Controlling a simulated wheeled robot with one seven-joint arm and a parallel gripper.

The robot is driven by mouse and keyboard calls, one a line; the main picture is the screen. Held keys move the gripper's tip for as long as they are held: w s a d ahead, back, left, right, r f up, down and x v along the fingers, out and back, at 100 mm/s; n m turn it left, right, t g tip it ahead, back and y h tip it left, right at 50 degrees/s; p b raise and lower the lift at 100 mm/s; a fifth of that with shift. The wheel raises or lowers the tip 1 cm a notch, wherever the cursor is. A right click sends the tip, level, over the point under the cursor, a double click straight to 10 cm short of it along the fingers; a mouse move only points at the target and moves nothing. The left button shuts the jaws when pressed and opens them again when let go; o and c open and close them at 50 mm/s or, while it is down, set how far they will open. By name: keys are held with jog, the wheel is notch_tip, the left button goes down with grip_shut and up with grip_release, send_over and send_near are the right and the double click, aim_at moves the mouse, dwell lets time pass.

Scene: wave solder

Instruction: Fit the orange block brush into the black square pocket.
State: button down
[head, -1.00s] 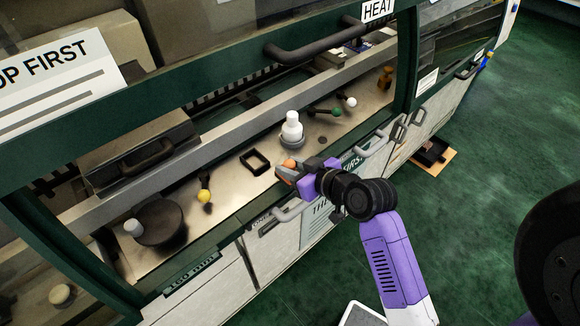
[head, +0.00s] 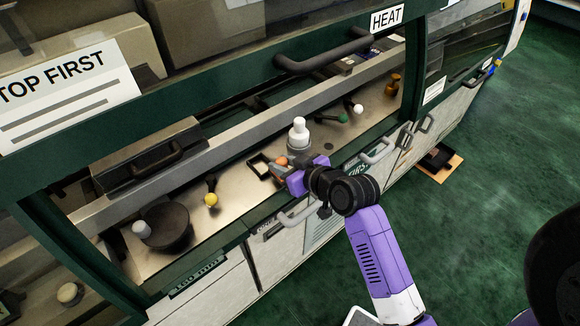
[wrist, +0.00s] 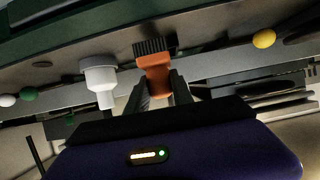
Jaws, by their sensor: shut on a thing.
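The orange block brush (wrist: 157,76) is held between the two fingers of my gripper (wrist: 160,92) in the wrist view, its dark bristles facing away from my gripper. In the head view my gripper (head: 284,169) is over the metal shelf, and the brush (head: 281,160) shows as a small orange patch at its tip. The black square pocket (head: 252,167) lies on the shelf just left of the gripper tip. The gripper hides its right part. I cannot tell how high the brush is above the pocket.
A white bottle (head: 299,134) stands in a grey holder close behind my gripper. A yellow-ended tool (head: 211,200) and a dark round dish (head: 166,228) are to the left. Green and white knobs are to the right. A grey handle (head: 300,213) is below the front edge.

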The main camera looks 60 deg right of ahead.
jog(key=shift+w+d, duration=0.2)
jog(key=shift+w, duration=1.7)
jog(key=shift+w+d, duration=0.15)
jog(key=shift+w, duration=1.7)
jog(key=shift+r+p, duration=0.1)
jog(key=shift+p, duration=0.25)
jog(key=shift+f+b, duration=0.9)
jog(key=shift+f, duration=0.35)
jog(key=c, duration=1)
grip_release()
jog(key=shift+c, duration=0.2)
jog(key=b+v, duration=0.1)
jog(key=v, duration=0.6)
jog(key=shift+s+a+r, duration=0.1)
jog(key=shift+s, duration=0.2)
jog(key=shift+s+r, duration=0.1)
